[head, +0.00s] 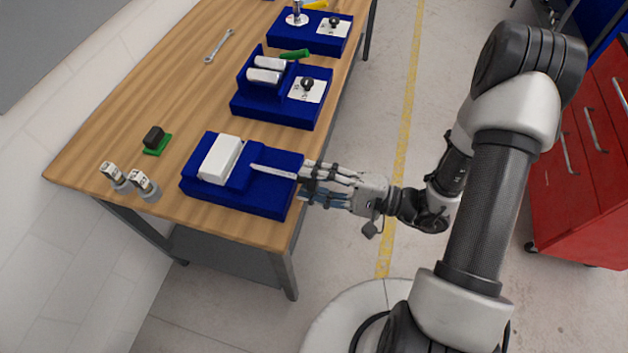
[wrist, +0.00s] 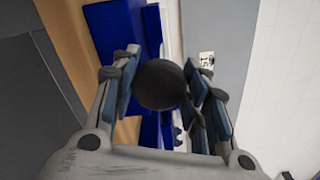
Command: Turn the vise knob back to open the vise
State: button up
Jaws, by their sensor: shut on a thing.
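The blue vise (head: 240,205) sits at the near end of the wooden table, with a white block (head: 220,158) at its left part and a pale strip (head: 273,172) running toward my gripper. My gripper (head: 304,178) is at the vise's right side, over the table edge. In the wrist view the round black vise knob (wrist: 160,85) lies between the two fingers of my gripper (wrist: 158,88), which are shut on it. The knob is hidden behind the fingers in the head view.
Two more blue fixtures (head: 275,112) (head: 308,42) stand farther along the table. A dark block on a green base (head: 155,141), two small grey fittings (head: 140,184) and a wrench (head: 219,46) also lie there. A red cabinet (head: 582,150) stands at right. The floor between is clear.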

jog(key=o, duration=1)
jog(key=shift+o, duration=0.2)
jog(key=v, duration=1.2)
jog(key=shift+r, duration=0.1)
